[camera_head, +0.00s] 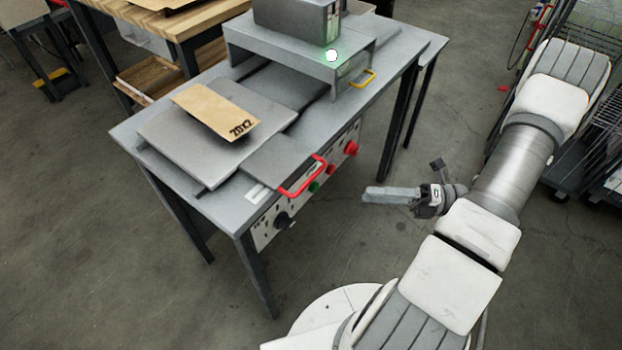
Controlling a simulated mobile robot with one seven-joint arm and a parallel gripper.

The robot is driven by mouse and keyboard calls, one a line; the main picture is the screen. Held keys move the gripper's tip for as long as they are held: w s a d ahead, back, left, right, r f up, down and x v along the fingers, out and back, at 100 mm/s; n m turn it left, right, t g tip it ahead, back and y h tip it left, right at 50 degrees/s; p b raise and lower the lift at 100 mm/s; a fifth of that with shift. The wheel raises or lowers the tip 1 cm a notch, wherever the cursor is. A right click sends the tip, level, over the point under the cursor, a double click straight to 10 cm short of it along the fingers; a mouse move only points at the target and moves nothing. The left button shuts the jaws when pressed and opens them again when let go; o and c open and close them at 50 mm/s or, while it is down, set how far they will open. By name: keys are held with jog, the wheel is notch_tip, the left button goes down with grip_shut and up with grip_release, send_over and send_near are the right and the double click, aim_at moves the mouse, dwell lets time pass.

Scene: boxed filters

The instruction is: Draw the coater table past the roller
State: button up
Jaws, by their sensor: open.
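The coater table appears to be the flat grey sliding plate (165,133) on the metal bench. A tan sheet (215,110) marked like "20X2" lies on it. A grey side plate (268,160) in front carries a red handle (303,178). A grey bridge-like housing (285,62) stands behind the plate, with a lit green-white lamp and a yellow handle (362,79). The roller itself is not visible; the housing may hide it. My gripper (372,194) is open and empty. It points left in free air, right of the red handle and apart from it.
A wooden workbench (190,22) stands behind left. A wire rack (590,110) stands at the right.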

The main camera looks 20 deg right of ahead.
aim_at(310, 178)
notch_tip(310, 178, down, 3)
jog(key=d+m+t, duration=0.2)
jog(key=m+t, duration=0.2)
jog(key=m, duration=0.1)
jog(key=x, duration=1.6)
jog(key=shift+a+f, duration=0.2)
jog(key=shift+a, duration=0.2)
grip_shut()
